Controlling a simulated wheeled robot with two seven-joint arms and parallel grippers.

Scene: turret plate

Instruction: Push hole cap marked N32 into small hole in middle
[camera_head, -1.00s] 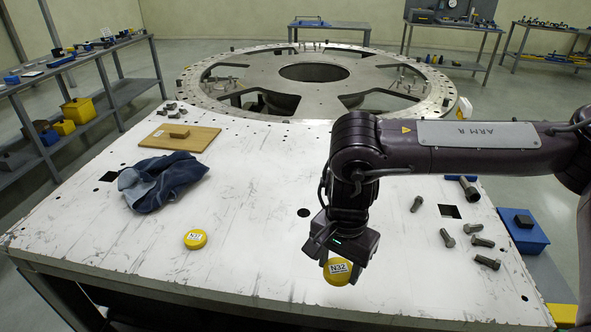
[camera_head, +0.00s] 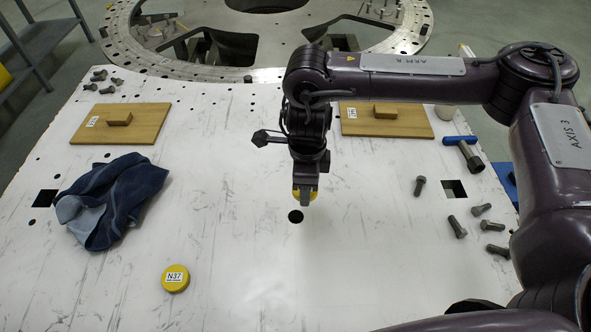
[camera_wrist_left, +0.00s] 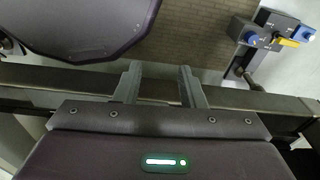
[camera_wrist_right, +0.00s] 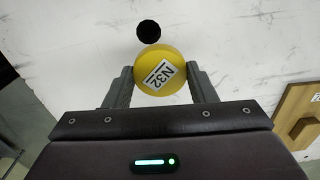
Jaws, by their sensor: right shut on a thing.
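The yellow cap marked N32 (camera_wrist_right: 160,72) is between the fingers of my right gripper (camera_wrist_right: 160,90), which is shut on it. In the head view the cap (camera_head: 304,193) is mostly hidden behind my right gripper (camera_head: 305,190). The small round hole in the middle (camera_head: 295,217) is just in front of the cap; in the right wrist view the hole (camera_wrist_right: 148,32) shows uncovered, just beyond the cap's edge. My left gripper (camera_wrist_left: 157,85) shows only in the left wrist view, with its fingers apart and nothing between them.
A second yellow cap marked N37 (camera_head: 175,278) lies at the front left of the white plate (camera_head: 240,260). A blue cloth (camera_head: 112,200), two wooden boards (camera_head: 120,123) (camera_head: 385,119), several bolts (camera_head: 457,227) and a blue-handled tool (camera_head: 463,150) lie around. Square holes (camera_head: 454,189) are at both sides.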

